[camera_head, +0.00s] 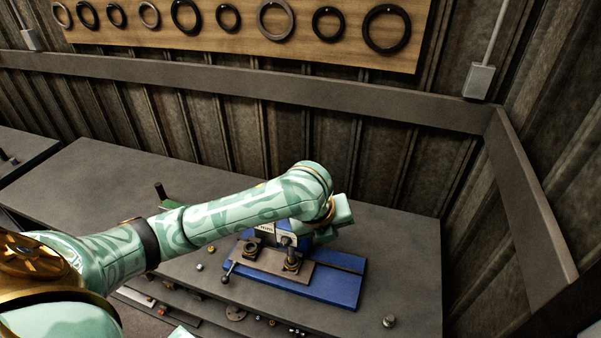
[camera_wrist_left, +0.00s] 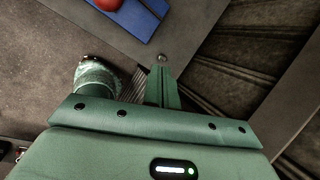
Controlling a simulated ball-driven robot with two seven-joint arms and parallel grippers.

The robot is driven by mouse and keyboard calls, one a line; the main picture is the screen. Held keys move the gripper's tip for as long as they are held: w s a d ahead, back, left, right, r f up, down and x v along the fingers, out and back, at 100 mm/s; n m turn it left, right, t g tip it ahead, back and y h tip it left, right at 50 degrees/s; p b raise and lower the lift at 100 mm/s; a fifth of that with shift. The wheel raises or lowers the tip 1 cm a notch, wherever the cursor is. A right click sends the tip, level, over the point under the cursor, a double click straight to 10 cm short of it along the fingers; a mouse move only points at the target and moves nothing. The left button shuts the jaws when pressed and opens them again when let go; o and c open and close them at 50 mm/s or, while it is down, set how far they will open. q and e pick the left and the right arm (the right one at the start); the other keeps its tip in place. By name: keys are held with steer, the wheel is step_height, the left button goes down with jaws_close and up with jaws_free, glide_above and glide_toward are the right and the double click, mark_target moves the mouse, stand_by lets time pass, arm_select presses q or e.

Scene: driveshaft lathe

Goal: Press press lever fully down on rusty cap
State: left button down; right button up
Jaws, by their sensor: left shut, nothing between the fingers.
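A blue press (camera_head: 335,284) stands on the workbench, partly hidden behind my left arm in the head view. A grey plate on it carries two brass-brown, rusty-looking fittings (camera_head: 291,265), one left of the other. I cannot tell which is the rusty cap. A thin rod with a dark ball end (camera_head: 225,279) sticks out at the press's front left. In the left wrist view, a red rounded part (camera_wrist_left: 105,4) shows above the blue base (camera_wrist_left: 137,18); it may be the lever's knob.
A small metal piece (camera_head: 389,321) lies near the bench's front right. A green tool with a dark handle (camera_head: 162,192) is behind my arm. Small loose parts (camera_head: 198,266) lie left of the press. The bench (camera_head: 405,245) right of the press is mostly clear, with a wall behind.

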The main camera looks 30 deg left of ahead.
arm_select(q)
steer(key=w+a+r+m+g+y, duration=0.25)
steer(key=a+r+m, duration=0.25)
steer(key=a+r, duration=0.3)
steer(key=shift+h, duration=0.45)
steer(key=b+x, duration=0.4)
steer(key=b, duration=0.1)
steer(key=a+b+x, duration=0.1)
steer(key=b+x, duration=0.1)
steer(key=b, duration=0.1)
steer(key=shift+s+f, duration=0.35)
steer(key=shift+f+b, duration=0.2)
steer(key=shift+b, duration=0.6)
steer(key=shift+s+f, duration=0.1)
steer(key=shift+f, duration=1.15)
steer(key=shift+s+d+f+p, duration=0.25)
steer(key=shift+s+f+p, duration=0.35)
steer(key=shift+s+f, duration=0.5)
